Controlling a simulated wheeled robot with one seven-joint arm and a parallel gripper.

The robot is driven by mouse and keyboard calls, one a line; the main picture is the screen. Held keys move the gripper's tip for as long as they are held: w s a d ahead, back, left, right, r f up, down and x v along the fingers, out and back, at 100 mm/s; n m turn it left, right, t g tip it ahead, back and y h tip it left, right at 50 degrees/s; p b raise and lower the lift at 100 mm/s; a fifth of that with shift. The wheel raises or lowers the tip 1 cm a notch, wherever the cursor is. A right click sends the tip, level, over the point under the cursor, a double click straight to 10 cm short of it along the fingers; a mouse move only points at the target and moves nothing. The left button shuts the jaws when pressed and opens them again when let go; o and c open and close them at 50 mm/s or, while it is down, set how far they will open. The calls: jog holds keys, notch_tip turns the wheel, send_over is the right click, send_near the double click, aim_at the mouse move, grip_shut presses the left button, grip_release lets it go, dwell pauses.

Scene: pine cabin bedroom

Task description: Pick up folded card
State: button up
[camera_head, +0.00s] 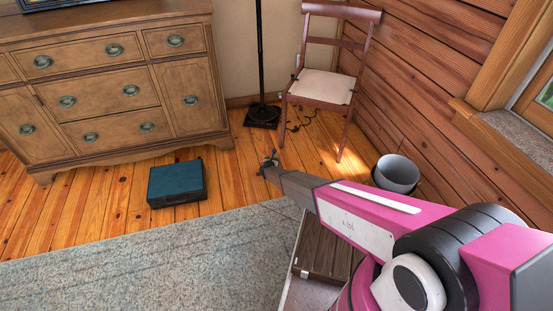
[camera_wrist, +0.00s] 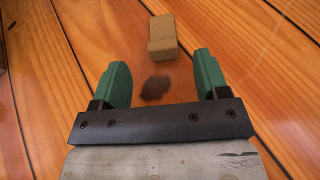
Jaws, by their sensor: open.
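In the wrist view, a small tan piece with an upright part and a flatter part, which looks like the folded card (camera_wrist: 163,38), rests on the plank floor. It lies just beyond my gripper (camera_wrist: 161,64), roughly in line with the gap between its two green fingers. The fingers are spread apart with nothing held between them. In the head view, my gripper (camera_head: 268,161) is over the wooden floor, between the teal case and the chair. I cannot make out the card in the head view.
A teal case (camera_head: 176,183) lies on the floor left of my gripper. A dresser (camera_head: 110,85), a lamp base (camera_head: 262,116), a chair (camera_head: 322,86) and a grey bin (camera_head: 396,174) stand around. A blurred dark patch (camera_wrist: 155,88) shows between the fingers; I cannot tell what it is.

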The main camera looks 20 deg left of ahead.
aim_at(275, 157)
jog(key=shift+x, duration=2.65)
jog(key=shift+d+f, duration=0.1)
jog(key=c, duration=1)
